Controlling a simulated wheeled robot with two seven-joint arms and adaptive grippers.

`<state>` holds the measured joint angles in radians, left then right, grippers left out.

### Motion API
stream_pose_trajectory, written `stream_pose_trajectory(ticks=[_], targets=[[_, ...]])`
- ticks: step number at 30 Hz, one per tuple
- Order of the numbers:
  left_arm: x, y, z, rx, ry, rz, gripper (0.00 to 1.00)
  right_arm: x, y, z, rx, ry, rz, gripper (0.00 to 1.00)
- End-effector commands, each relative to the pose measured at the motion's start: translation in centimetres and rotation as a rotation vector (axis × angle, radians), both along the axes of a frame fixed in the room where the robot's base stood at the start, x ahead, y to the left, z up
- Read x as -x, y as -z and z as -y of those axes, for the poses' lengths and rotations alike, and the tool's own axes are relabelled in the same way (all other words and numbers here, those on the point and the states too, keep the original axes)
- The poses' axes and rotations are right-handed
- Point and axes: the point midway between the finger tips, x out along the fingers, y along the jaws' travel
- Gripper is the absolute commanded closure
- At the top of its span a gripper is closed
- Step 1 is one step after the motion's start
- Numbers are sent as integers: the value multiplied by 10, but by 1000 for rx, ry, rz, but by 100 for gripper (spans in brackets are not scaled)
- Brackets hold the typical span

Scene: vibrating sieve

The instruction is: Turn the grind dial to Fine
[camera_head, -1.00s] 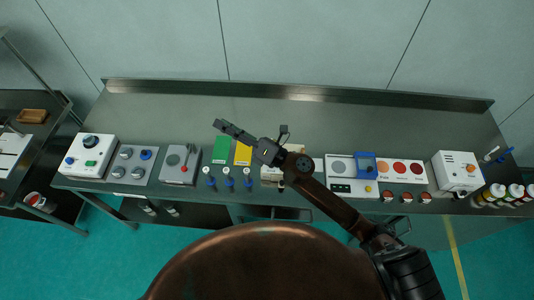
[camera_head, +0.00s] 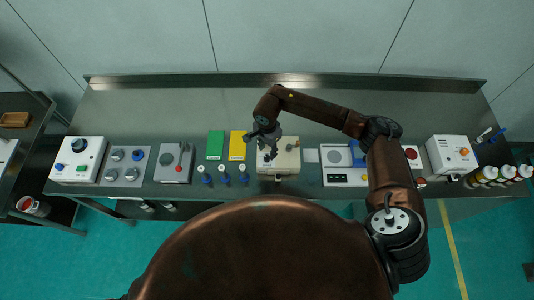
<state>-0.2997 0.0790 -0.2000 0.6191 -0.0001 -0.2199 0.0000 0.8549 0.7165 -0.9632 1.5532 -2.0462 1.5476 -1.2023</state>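A cream box (camera_head: 287,162) stands at the middle of the bench, with a small brownish knob (camera_head: 290,147) on its top right. Any dial markings are too small to read, and part of its top is hidden by my gripper. My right gripper (camera_head: 268,154) points down over the left part of this box; whether it touches it, and how far its fingers are apart, I cannot tell. A white box (camera_head: 77,160) at the far left also bears a large black knob (camera_head: 79,145). My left gripper is not in view.
Green (camera_head: 215,145) and yellow (camera_head: 237,145) plates and several blue-based pegs stand left of the cream box. A grey unit with a red-tipped lever (camera_head: 174,163) is further left. A white panel (camera_head: 338,177) is on the right, partly behind my arm. The bench's back strip is clear.

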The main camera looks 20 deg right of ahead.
Motion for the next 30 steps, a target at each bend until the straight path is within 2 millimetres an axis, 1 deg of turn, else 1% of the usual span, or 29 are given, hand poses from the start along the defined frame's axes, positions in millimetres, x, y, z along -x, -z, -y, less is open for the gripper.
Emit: stream_pose_trajectory(ticks=[1,6,9,13,20,23,30], targets=[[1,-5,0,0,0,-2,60,1,7,-1,-3,2,-4,63],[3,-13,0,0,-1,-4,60,1,32,-2,-4,2,-2,63],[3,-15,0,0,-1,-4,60,0,42,-1,-5,4,-2,63],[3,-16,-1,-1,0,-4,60,0,49,0,-4,4,0,63],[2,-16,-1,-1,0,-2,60,0,50,0,-5,5,1,63],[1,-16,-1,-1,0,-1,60,1,50,0,-5,5,1,69],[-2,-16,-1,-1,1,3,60,1,50,0,-6,6,0,85]])
